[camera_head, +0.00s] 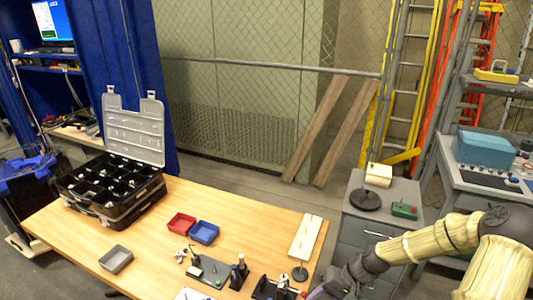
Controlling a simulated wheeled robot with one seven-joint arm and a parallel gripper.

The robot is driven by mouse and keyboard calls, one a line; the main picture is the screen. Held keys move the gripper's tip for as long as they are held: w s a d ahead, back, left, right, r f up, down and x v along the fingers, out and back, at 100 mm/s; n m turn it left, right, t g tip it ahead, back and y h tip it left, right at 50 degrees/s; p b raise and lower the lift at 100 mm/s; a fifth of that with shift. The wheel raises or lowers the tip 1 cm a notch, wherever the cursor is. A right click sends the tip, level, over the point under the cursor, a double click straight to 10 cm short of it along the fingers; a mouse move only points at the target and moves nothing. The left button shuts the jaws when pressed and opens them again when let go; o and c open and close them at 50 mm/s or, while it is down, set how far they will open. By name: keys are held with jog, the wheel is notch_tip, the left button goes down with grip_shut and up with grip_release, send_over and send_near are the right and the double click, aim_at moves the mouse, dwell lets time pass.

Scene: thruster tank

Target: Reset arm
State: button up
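My arm comes in from the lower right, with pale padded links and dark joints. Its dark wrist end, with my gripper (328,286), reaches left to the bottom edge of the picture, near the table's right end. The fingers are too small and partly cut off, so I cannot tell whether they are open or shut or hold anything.
A wooden table (150,245) holds an open black organizer case (110,200), red (181,223) and blue (204,232) bins, a grey bin (116,259), a pale board (306,237) and small tools. A grey cabinet (345,225) stands right of the table, close to my arm.

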jog(key=s+r+n+t+h, duration=0.1)
jog(key=s+r+h, duration=0.2)
jog(key=r, duration=0.5)
jog(key=s+r+n+t+h, duration=0.1)
jog(key=s+r+h, duration=0.3)
jog(key=r, duration=0.4)
jog(key=shift+s+a+r+t, duration=0.4)
jog(key=shift+s+t, duration=0.2)
jog(key=shift+s, duration=0.2)
